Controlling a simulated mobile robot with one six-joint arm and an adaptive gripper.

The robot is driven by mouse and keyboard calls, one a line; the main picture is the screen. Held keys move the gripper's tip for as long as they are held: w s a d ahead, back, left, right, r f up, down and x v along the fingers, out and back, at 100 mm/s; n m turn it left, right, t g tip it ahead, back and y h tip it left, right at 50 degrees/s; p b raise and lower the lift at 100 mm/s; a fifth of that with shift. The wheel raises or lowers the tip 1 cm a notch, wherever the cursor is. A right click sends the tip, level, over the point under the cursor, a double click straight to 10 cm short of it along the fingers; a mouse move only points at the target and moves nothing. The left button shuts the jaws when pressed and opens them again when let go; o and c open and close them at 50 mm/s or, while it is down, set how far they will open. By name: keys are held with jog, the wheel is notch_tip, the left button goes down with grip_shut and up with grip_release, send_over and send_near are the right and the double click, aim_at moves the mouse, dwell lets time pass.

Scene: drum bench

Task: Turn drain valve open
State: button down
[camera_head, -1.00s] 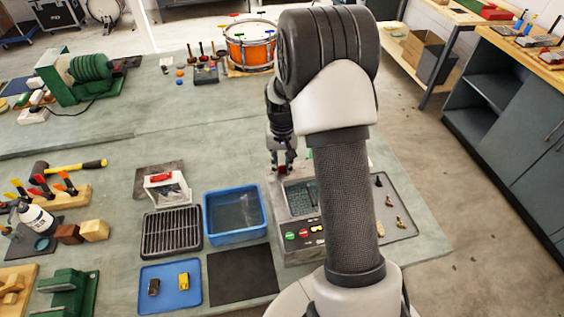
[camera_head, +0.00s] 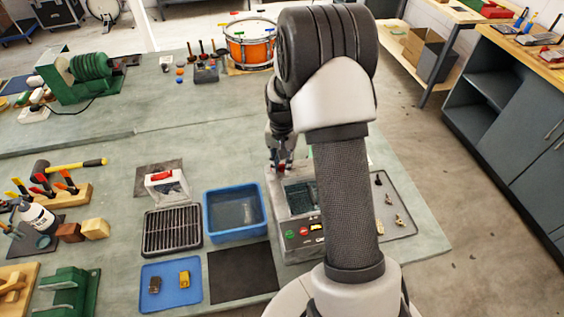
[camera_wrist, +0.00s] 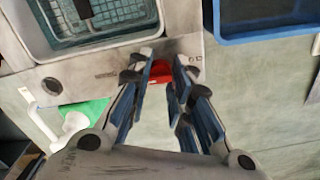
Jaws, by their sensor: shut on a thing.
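The drain valve's red handle (camera_wrist: 170,78) is on the side of the grey cleaning tank (camera_wrist: 55,75) in the wrist view. My gripper (camera_wrist: 166,68) is at that handle, with its blue-padded fingers on either side of it and shut on it. The handle's exact angle is hard to read because the fingers partly cover it. In the head view my gripper (camera_head: 281,167) is at the far left corner of the tank (camera_head: 277,215), and a little red shows by the fingertips. My arm hides the tank's right part.
A blue bin (camera_head: 234,232) stands close left of the tank. A wire rack (camera_head: 172,230) and a blue tray (camera_head: 152,302) lie farther left. The tank's front panel has green and red buttons. A grey tray (camera_head: 409,215) with small parts is on the right. Bench behind the tank is mostly clear.

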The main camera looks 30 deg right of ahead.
jog(key=c, duration=1.4)
grip_release()
notch_tip(320, 180, up, 12)
